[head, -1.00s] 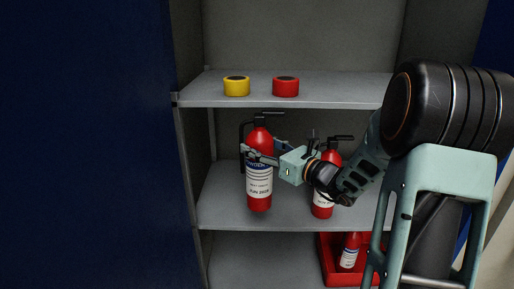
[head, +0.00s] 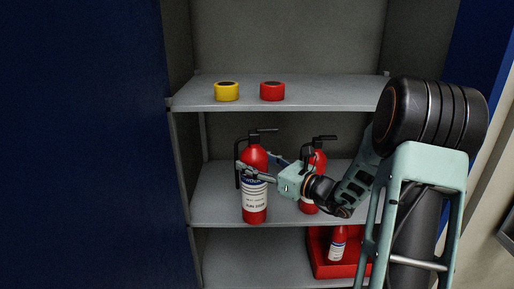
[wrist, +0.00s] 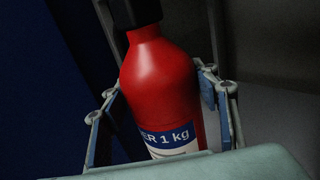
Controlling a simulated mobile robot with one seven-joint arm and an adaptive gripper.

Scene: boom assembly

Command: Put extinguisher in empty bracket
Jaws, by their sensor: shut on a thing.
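A red extinguisher (head: 254,205) with a black handle and a white-and-blue label is upright at the left of the middle shelf. My gripper (head: 257,166) is shut on its upper body, coming from the right. Its base overlaps the shelf's front edge in the head view; I cannot tell whether it touches the shelf. In the wrist view the extinguisher (wrist: 160,80) fills the space between the fingers, slightly tilted in the picture. A second extinguisher (head: 319,161) stands behind my gripper, partly hidden. A smaller one (head: 338,246) is in a red tray (head: 322,270). No empty bracket is visible.
The grey cabinet's upper shelf (head: 310,95) holds a yellow tape roll (head: 227,92) and a red one (head: 272,92). A dark blue panel (head: 80,140) fills the left. The lower shelf (head: 245,260) is clear left of the tray.

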